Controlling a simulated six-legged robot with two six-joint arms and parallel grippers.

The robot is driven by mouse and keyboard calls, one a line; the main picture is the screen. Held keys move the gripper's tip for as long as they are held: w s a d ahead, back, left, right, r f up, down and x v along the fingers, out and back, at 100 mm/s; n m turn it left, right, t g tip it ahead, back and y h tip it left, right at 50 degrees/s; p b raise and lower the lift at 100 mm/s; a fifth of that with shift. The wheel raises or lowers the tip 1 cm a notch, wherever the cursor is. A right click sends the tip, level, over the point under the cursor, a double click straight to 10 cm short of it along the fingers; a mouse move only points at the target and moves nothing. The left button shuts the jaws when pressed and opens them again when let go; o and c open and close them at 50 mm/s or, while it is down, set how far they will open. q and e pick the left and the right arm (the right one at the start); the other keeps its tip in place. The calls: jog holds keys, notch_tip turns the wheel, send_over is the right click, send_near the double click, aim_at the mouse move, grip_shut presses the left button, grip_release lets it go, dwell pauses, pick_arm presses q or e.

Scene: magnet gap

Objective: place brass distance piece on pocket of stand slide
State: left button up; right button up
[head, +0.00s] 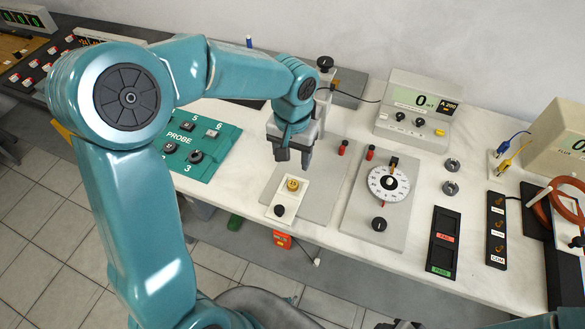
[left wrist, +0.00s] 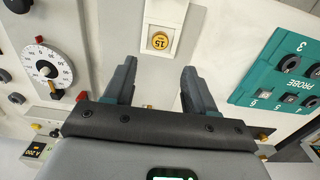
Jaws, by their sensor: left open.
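A round brass-yellow piece marked 15 (head: 292,185) sits on the white stand slide (head: 287,199), towards its far end. I take it for the brass distance piece; it also shows in the left wrist view (left wrist: 160,41). A pocket rim is not clear under it. A black knob (head: 279,210) is at the slide's near end. My left gripper (head: 294,160) is open and empty, above and just behind the piece. In the left wrist view its fingers (left wrist: 158,78) stand apart, with the piece beyond their tips, roughly between their lines. My right gripper is out of view.
A teal probe panel (head: 205,140) lies left of the slide. A dial plate (head: 388,185) with a black knob lies to the right. Behind it is a meter (head: 420,108). A PASS/FAIL tray (head: 443,240) lies further right. The slide is near the table's front edge.

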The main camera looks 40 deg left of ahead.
pick_arm(q)
jog(key=shift+r, duration=1.65)
